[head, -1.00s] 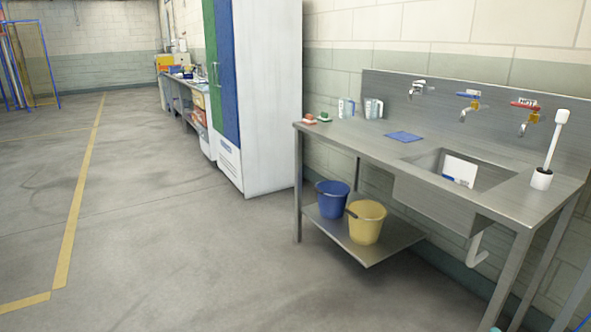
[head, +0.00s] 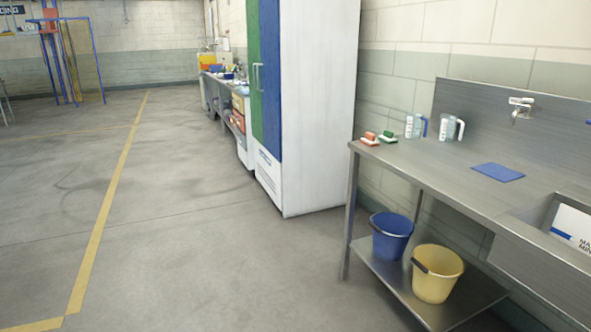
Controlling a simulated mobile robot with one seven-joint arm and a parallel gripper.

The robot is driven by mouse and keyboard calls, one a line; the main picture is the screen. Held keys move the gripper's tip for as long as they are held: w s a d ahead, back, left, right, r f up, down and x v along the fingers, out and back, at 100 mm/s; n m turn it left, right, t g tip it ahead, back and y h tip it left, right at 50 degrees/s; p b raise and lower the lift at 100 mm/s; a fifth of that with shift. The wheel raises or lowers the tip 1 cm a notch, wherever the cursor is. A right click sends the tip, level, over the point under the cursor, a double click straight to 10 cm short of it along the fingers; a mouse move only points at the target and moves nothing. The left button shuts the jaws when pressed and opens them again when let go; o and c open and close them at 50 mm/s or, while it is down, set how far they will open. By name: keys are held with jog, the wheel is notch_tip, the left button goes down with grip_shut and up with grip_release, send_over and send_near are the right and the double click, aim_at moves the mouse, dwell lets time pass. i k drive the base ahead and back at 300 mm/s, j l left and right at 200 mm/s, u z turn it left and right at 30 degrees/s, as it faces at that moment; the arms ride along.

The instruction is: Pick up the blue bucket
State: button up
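The blue bucket (head: 392,238) stands upright on the low shelf (head: 470,310) under the steel sink table, in the head view at the lower right. It is near the shelf's left end, behind the table's front left leg. A dark handle grip shows at its rim. A yellow bucket (head: 436,277) stands just right of it and nearer to me. My gripper is not in view.
The steel sink table (head: 430,170) holds brushes, two clear jugs and a blue cloth (head: 498,172). Its front left leg (head: 350,215) stands near the blue bucket. A tall white cabinet (head: 318,110) is behind left. Open floor (head: 200,260) lies left of the table.

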aim_at(387, 249)
jog(key=i+z, duration=0.1)
jog(key=i, duration=0.5)
jog(key=i+j, duration=0.15)
jog(key=i, duration=0.45)
jog(key=i+z, duration=0.85)
jog(key=z, duration=0.15)
jog(key=i+z, duration=0.1)
jog(key=i, duration=0.9)
